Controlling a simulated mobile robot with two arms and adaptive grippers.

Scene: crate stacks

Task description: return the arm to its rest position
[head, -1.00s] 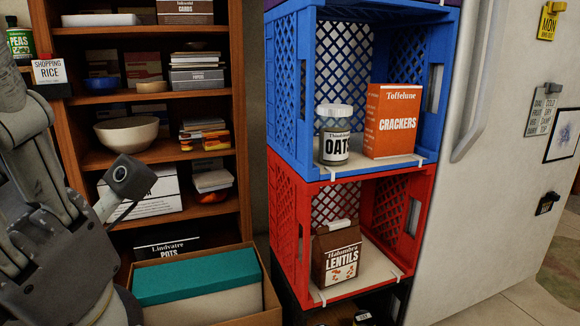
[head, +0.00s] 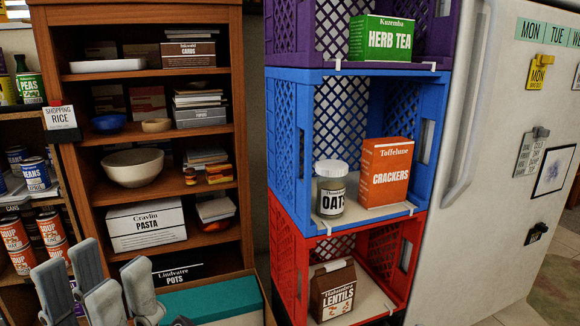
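My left gripper (head: 97,285) is at the lower left of the head view, in front of the wooden shelf. Its grey fingers point up and stand apart, with nothing seen between them, so it looks open and empty. The rest of my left arm is below the picture's edge. My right gripper is not in view.
A wooden shelf (head: 240,120) with bowls and boxes stands behind the gripper. An open box with a teal top (head: 205,300) is just right of it. Stacked purple (head: 290,30), blue (head: 284,125) and red (head: 285,250) crates stand farther right, beside a white fridge (head: 480,200).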

